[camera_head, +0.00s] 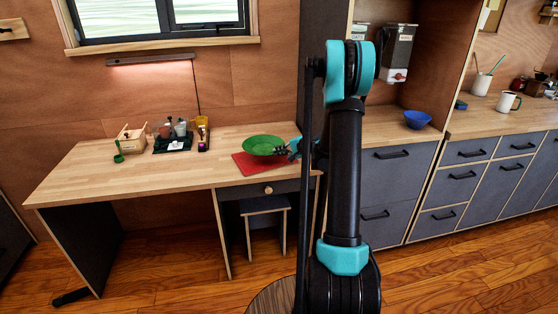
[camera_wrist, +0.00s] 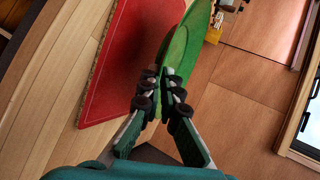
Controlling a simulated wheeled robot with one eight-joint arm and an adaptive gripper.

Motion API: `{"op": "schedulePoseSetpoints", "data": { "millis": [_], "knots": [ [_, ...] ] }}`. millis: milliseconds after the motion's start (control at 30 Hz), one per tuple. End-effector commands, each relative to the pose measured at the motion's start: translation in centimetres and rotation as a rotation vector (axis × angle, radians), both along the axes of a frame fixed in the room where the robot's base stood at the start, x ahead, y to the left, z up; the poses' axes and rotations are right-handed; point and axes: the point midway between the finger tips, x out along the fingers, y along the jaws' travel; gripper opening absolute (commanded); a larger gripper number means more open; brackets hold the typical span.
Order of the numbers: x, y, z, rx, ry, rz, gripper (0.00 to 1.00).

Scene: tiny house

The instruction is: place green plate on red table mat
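The green plate (camera_head: 264,145) is over the red table mat (camera_head: 246,167) on the wooden desk. My gripper (camera_head: 285,149) is at the plate's right side in the head view. In the wrist view, the gripper (camera_wrist: 162,82) is shut on the rim of the green plate (camera_wrist: 188,42), with one finger on each face. The plate shows nearly edge-on there and looks slightly above the red mat (camera_wrist: 135,50); I cannot tell whether any part touches it. The plate hides part of the mat in the head view.
The desk (camera_head: 90,180) has free room at its left and front. A dark tray (camera_head: 174,142) with small pots and a wooden box (camera_head: 131,138) stand left of the plate. A blue bowl (camera_head: 417,119) is on the counter at right. A stool (camera_head: 264,207) stands under the desk.

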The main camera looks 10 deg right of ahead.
Motion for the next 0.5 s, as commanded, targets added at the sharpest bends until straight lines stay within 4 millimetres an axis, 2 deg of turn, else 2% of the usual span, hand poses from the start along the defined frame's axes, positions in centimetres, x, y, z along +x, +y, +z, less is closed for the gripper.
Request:
{"op": "schedulePoseSetpoints", "data": {
  "millis": [167, 400, 500],
  "knots": [
    [0.0, 0.0, -1.0, 0.001, 0.0, 0.0, 0.0],
    [0.0, 0.0, -3.9, 0.001, 0.0, 0.0, 0.0],
    [0.0, 0.0, -4.3, 0.001, 0.0, 0.0, 0.0]
  ]
}}
